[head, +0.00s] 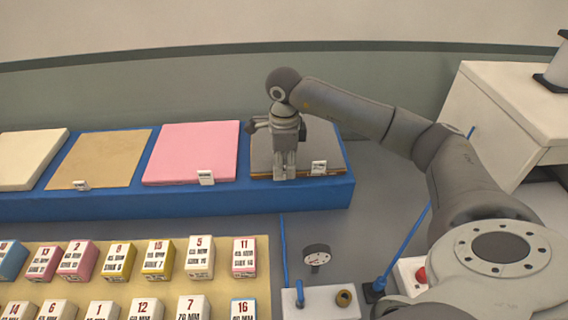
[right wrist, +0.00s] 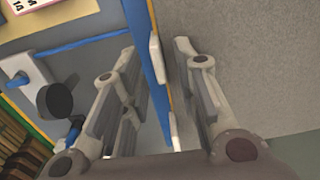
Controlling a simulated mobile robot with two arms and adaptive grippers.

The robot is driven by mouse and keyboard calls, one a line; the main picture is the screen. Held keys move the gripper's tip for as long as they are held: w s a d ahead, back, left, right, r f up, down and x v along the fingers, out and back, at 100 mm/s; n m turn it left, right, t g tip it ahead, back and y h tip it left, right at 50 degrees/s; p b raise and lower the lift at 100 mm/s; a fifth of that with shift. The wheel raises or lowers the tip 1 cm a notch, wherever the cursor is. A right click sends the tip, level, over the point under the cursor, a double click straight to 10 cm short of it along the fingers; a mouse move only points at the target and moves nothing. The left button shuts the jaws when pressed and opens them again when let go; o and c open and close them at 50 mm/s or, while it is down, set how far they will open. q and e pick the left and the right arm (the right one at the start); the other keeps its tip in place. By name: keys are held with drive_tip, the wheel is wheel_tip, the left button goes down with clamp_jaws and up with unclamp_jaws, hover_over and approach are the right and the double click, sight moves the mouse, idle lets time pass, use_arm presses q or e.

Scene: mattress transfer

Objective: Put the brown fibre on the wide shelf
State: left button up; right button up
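A flat tan-brown slab (head: 99,160) lies on the long blue shelf (head: 180,203), second from the left. A dark grey slab (head: 262,153) lies at the shelf's right end, with a thin brown strip along its front edge. I cannot tell from these views which of these is the brown fibre. My right gripper (head: 285,177) points down over the grey slab and hides part of it. In the right wrist view its fingers (right wrist: 150,85) are apart with nothing held between them, above the shelf's edge. My left gripper is not in view.
A pink slab (head: 192,152) and a cream slab (head: 27,158) also lie on the blue shelf, with small white tags in front. Numbered boxes (head: 200,257) stand in front on a tan board. A gauge (head: 317,256) and a white cabinet (head: 522,105) are at the right.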

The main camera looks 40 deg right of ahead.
drive_tip(key=shift+r, duration=0.1)
wheel_tip(320, 180, up, 12)
drive_tip(key=b, duration=0.2)
idle(0.4)
drive_tip(key=shift+s+a, duration=0.1)
idle(0.5)
